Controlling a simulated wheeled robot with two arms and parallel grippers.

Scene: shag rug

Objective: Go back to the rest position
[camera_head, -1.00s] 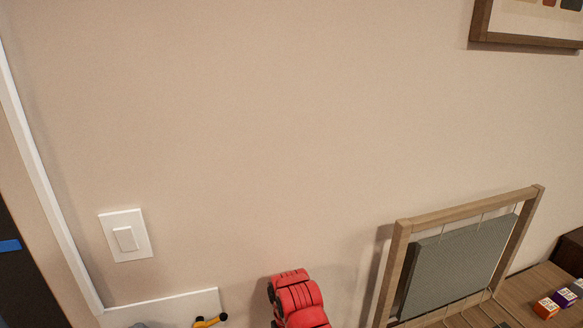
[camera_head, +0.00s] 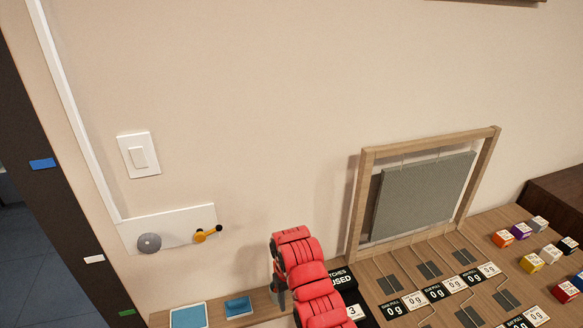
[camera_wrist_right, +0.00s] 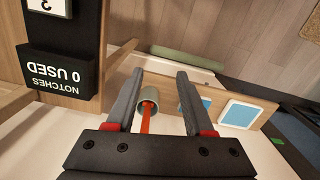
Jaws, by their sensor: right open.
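My right arm, in red, rises from the bottom of the head view, with my right gripper (camera_head: 279,288) partly hidden beside it. In the right wrist view the two dark fingers of the right gripper (camera_wrist_right: 160,75) stand apart. A grey-green round piece with an orange-red rod (camera_wrist_right: 147,108) shows between them. I cannot tell whether the fingers touch it. My left gripper is not in view.
A wooden frame with a grey panel (camera_head: 420,195) stands on the wooden table (camera_head: 380,262), near weight labels and coloured cubes (camera_head: 533,263). Left are a white wall plate with a knob and yellow lever (camera_head: 175,226), and blue pads (camera_head: 188,316). A black "NOTCHES USED" sign (camera_wrist_right: 58,78) shows in the wrist view.

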